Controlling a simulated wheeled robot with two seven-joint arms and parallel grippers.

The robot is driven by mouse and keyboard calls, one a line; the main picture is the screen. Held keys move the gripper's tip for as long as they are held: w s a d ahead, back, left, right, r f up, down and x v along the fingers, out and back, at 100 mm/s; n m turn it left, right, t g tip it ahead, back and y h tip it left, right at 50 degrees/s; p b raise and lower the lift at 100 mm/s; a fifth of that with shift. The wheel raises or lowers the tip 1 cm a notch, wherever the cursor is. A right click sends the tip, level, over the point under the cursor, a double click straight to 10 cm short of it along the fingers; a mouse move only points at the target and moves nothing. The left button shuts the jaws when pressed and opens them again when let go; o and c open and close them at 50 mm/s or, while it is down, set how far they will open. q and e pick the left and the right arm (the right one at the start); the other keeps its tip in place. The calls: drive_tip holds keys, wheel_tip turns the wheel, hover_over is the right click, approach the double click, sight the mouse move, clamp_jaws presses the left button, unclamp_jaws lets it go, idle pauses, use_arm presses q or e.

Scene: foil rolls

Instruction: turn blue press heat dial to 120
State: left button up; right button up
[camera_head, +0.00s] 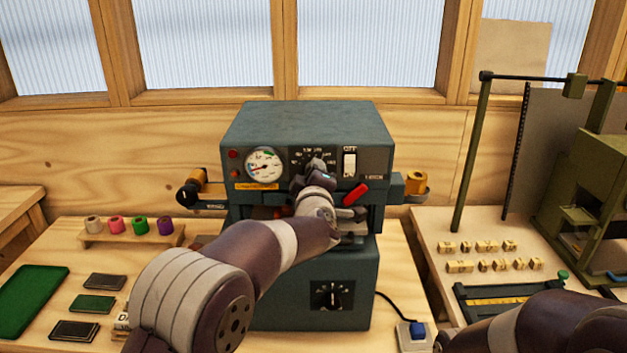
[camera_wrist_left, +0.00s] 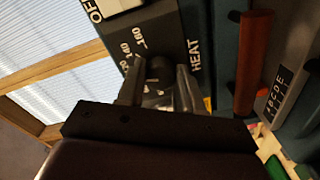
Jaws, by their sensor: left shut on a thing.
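The blue press (camera_head: 290,122) stands in the middle of the bench, with a round gauge (camera_head: 264,165) and an OFF-marked switch (camera_head: 349,163) on its front panel. My left gripper (camera_head: 318,172) reaches up to the heat dial between them and hides most of it. In the left wrist view the dark dial knob (camera_wrist_left: 158,70) sits between the two fingers of my left gripper (camera_wrist_left: 158,90), which is shut on it. Numbers including 140 and 160 and the word HEAT show beside it. I cannot tell where the pointer stands. My right arm shows at the lower right; its gripper is out of view.
A red-handled lever (camera_head: 355,194) sits just right of my left gripper. Several coloured foil rolls stand on a wooden rack (camera_head: 130,236) at left. A lower black dial (camera_head: 332,295) is on the press base. A green machine (camera_head: 585,200) stands at right.

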idle(0.4)
use_arm(q)
drive_tip(key=o, duration=1)
drive_tip(key=shift+o, duration=0.2)
drive_tip(key=shift+s, duration=0.15)
drive_tip(key=s+b, duration=0.3)
drive_tip(key=s, duration=0.9)
drive_tip(key=shift+s+r, duration=0.15)
drive_tip(key=shift+s, duration=0.1)
